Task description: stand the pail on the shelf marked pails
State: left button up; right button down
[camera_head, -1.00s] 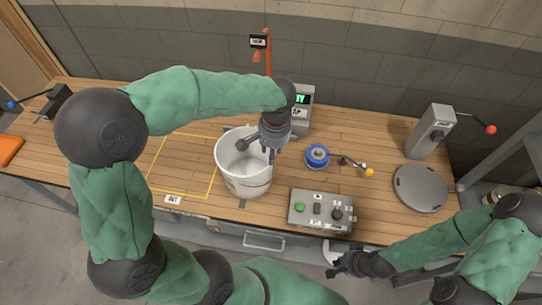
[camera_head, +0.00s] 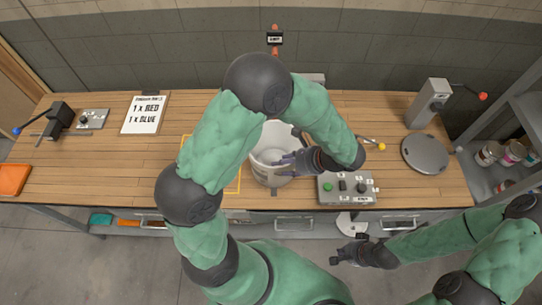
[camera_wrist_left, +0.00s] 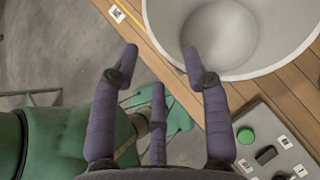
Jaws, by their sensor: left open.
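The white pail (camera_head: 263,163) stands upright on the wooden bench, just left of the button box. I cannot tell whether one touches the rim. My right gripper (camera_head: 346,255) hangs before the bench, away from the pail. No shelf marked pails is readable.
A button box (camera_head: 347,188) stands right of the pail, with a grey round lid (camera_head: 426,153) and a grey lever box (camera_head: 428,102) further right. A rack (camera_head: 480,175) with several small cans is at far right. The bench's left half is mostly clear.

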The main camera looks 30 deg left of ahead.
aim_at(261, 169)
pick_arm(q)
jog(key=x, duration=0.6)
jog(key=s+x, duration=0.1)
jog(key=x, duration=0.2)
jog(key=shift+a+f, duration=0.15)
jog(key=shift+a, duration=0.15)
jog(key=shift+a+f, duration=0.1)
jog(key=shift+f, duration=0.1)
jog(key=shift+c, duration=0.3)
